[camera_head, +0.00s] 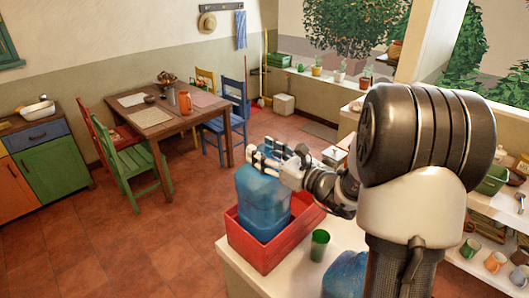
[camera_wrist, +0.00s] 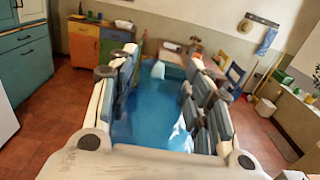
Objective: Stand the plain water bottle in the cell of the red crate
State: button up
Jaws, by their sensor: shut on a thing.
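A large translucent blue water bottle (camera_head: 262,205) is upright within the rim of the red crate (camera_head: 262,257) in the head view. The crate walls hide its base, so I cannot tell whether it touches the crate floor. My gripper (camera_head: 275,160) is shut on the bottle's upper part, reaching in from the right. In the wrist view the blue bottle (camera_wrist: 150,118) fills the space between the two fingers of my gripper (camera_wrist: 165,85). The crate is not seen in the wrist view.
The crate stands on a pale counter (camera_head: 232,268), near its left edge. A green cup (camera_head: 319,245) is close to the crate's right side. Another blue translucent thing (camera_head: 345,276) is partly visible at the bottom, beside my arm. A wooden table (camera_head: 160,118) with chairs stands farther back.

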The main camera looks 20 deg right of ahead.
notch_tip(320, 180, down, 12)
jog(key=b, duration=1)
jog(key=shift+r, duration=0.25)
dwell(2.8)
jog(key=o, duration=1.6)
notch_tip(320, 180, up, 10)
